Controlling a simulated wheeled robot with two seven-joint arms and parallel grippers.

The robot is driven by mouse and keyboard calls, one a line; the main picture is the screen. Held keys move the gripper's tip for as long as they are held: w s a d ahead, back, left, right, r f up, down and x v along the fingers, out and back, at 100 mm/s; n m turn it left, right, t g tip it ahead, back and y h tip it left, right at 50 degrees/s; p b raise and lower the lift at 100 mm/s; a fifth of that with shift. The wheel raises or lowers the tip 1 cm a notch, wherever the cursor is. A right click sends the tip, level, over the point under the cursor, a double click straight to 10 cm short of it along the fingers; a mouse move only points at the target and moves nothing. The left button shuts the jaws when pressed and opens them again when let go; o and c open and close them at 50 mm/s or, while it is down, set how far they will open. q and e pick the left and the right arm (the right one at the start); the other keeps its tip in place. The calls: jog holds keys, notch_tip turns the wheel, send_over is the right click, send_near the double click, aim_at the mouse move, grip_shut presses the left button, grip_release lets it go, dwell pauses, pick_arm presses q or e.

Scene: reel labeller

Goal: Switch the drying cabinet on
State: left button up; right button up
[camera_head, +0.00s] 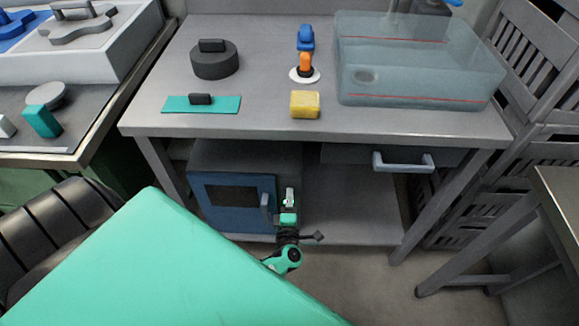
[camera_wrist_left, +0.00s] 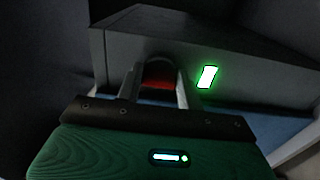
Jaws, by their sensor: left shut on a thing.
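The drying cabinet (camera_head: 197,166) is a dark box with a blue door under the grey table. The door has a dark window and a grey handle (camera_head: 265,208) and looks shut. My left gripper (camera_head: 289,193) is at the cabinet's right side. In the left wrist view my left gripper (camera_wrist_left: 154,85) is shut on a red switch (camera_wrist_left: 158,84) with a dark rounded rim on a grey face. A small panel (camera_wrist_left: 207,77) beside it glows white-green. The fingers partly hide the switch. My right gripper is not in view.
The table (camera_head: 265,90) above carries a clear tank (camera_head: 420,75), a yellow sponge (camera_head: 305,105), an orange-blue tool (camera_head: 305,55) and a teal plate (camera_head: 225,104). A drawer handle (camera_head: 403,164) juts out to the right. The shelf right of the cabinet is bare.

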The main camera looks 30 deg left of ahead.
pick_arm(q)
jog(key=o, duration=0.7)
jog(key=v, duration=1.4)
jog(key=shift+a, duration=0.1)
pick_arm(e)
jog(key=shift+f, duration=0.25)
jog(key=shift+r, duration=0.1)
